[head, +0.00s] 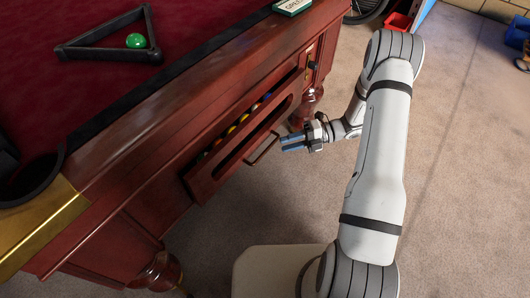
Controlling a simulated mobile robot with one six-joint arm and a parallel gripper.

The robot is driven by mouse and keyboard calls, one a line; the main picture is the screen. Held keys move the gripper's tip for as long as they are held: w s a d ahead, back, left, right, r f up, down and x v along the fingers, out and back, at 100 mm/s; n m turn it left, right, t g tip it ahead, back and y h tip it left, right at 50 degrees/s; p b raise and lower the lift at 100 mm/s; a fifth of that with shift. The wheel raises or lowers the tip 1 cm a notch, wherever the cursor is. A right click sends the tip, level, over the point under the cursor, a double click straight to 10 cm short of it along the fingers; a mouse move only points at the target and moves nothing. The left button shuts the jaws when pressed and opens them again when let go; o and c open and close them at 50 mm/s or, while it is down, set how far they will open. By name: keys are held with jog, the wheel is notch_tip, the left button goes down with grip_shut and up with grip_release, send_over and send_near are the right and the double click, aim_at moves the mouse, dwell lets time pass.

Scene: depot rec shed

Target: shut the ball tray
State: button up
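The ball tray (238,145) is a dark red wooden drawer in the side of the pool table (140,150). It stands pulled out, and several coloured balls (243,118) show in the gap behind its front. A bar handle (263,150) sticks out from the tray's front. My gripper (284,142) is just right of the handle, with its bluish fingers pointing left towards it. The fingertips look close to the handle, but I cannot tell whether they touch it. The space between the fingers is too small to read. Nothing is seen held.
A black triangle rack (105,45) and a green ball (136,41) lie on the red cloth. A table leg (306,105) stands behind my gripper.

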aim_at(266, 149)
jog(key=shift+m+t+y, duration=0.3)
jog(key=shift+m, duration=0.6)
jog(key=a+f, duration=0.1)
jog(key=a, duration=0.1)
jog(key=a+f+b, duration=0.1)
jog(key=a, duration=0.2)
jog(key=a+f+b, duration=0.1)
jog(key=a, duration=0.1)
jog(key=shift+s+a, duration=0.25)
jog(key=shift+c, duration=0.2)
grip_shut()
